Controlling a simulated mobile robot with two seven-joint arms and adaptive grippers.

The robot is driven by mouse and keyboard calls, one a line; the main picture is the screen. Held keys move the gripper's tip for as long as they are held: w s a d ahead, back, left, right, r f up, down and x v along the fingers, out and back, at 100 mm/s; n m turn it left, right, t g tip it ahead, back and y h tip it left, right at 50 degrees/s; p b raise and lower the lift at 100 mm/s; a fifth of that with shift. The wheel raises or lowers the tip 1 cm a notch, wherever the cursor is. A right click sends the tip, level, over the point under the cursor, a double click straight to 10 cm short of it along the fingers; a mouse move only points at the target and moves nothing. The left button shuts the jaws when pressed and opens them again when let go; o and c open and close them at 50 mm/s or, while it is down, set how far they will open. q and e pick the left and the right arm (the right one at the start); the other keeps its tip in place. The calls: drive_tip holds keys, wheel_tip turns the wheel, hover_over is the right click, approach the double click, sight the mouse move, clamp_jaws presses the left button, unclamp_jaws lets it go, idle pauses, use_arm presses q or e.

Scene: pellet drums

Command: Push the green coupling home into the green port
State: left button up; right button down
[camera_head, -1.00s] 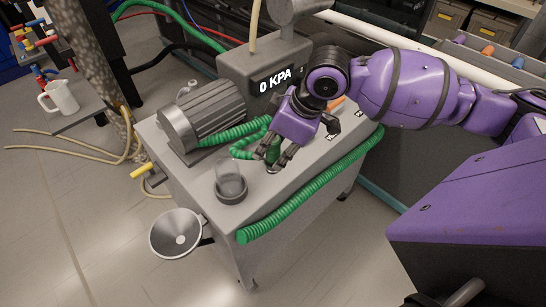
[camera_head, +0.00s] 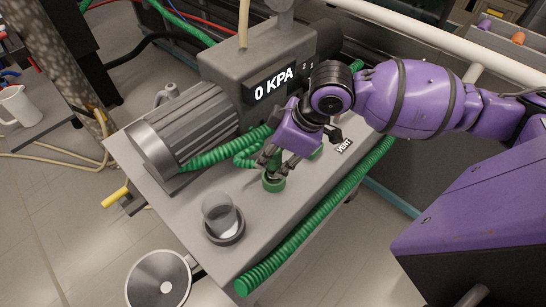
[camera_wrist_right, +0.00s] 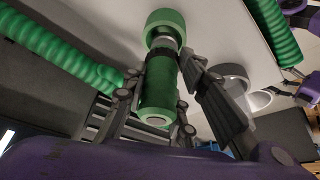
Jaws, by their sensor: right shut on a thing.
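The green coupling (camera_wrist_right: 158,88) is a ribbed green cylinder in the right wrist view. My right gripper (camera_wrist_right: 160,105) is shut on it, with dark fingers on both sides. The green port (camera_wrist_right: 165,20) is a wider green ring beyond the coupling's far end. A short metallic band shows between the two green parts; I cannot tell how deep the coupling sits. In the head view my right gripper (camera_head: 270,163) is low over the bench top, right above the green port (camera_head: 273,185). The fingers mostly hide the coupling there. My left gripper is not in view.
A grey pump (camera_head: 185,125) and a box reading 0 KPA (camera_head: 260,75) stand behind the gripper. Green hose (camera_head: 315,220) runs along the bench's front edge. A VENT label (camera_head: 344,146) lies to the right.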

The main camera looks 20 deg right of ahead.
sight(275, 171)
drive_tip(key=f+b, duration=0.2)
drive_tip(key=f, duration=0.1)
drive_tip(key=shift+w+f, duration=0.2)
drive_tip(key=shift+f, duration=0.1)
drive_tip(key=shift+s, duration=0.1)
drive_tip(key=shift+s+r, duration=0.1)
drive_tip(key=shift+r, duration=0.2)
drive_tip(key=shift+f, duration=0.35)
drive_tip(key=shift+s+f, duration=0.1)
drive_tip(key=shift+f, duration=0.3)
drive_tip(key=c, duration=1.6)
unclamp_jaws()
drive_tip(key=shift+s+f, duration=0.1)
drive_tip(key=shift+f, duration=0.05)
drive_tip(key=shift+o, duration=0.8)
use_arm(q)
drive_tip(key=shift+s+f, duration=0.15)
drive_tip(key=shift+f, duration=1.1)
use_arm(e)
drive_tip(key=shift+w+d, duration=0.1)
drive_tip(key=shift+w, duration=0.15)
